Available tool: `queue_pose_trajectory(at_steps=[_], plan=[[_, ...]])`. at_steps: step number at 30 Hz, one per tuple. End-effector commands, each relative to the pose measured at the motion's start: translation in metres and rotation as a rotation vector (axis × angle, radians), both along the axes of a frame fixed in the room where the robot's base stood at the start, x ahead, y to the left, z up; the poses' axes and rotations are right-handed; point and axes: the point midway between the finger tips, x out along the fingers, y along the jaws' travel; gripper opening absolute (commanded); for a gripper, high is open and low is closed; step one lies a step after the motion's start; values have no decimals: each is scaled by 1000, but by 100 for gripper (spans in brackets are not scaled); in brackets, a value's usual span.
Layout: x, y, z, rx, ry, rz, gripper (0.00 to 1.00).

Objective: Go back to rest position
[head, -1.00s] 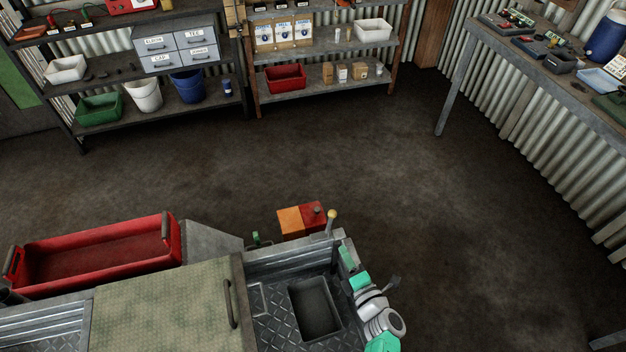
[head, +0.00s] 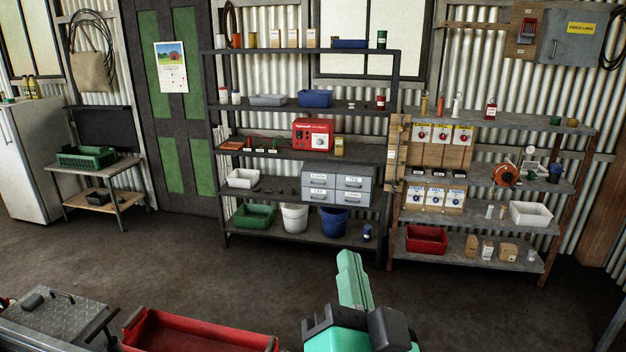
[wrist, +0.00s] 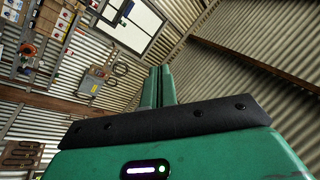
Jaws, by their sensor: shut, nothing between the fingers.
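My gripper (head: 349,262) shows at the bottom centre of the head view, its green fingers pointing up and empty. In the wrist view its two green fingers (wrist: 160,74) stand close together beyond a dark bracket, with nothing between them. They point up at the corrugated wall and roof, clear of any surface. The rest of my arm is mostly cut off by the bottom edge of the head view.
A red open bin (head: 200,331) sits at the lower left of the gripper. A dark shelf rack (head: 285,155) and a second rack (head: 480,222) with parts stand along the back wall. The floor (head: 450,318) between is clear.

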Motion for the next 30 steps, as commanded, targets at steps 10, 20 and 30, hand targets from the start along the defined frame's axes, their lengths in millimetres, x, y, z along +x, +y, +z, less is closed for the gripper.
queue_pose_trajectory(at_steps=[10,20,30], plan=[[-123,46,189,-528,-319,-323,0],[-122,47,337,-516,-315,-311,0],[-122,48,366,-512,-315,-307,0]])
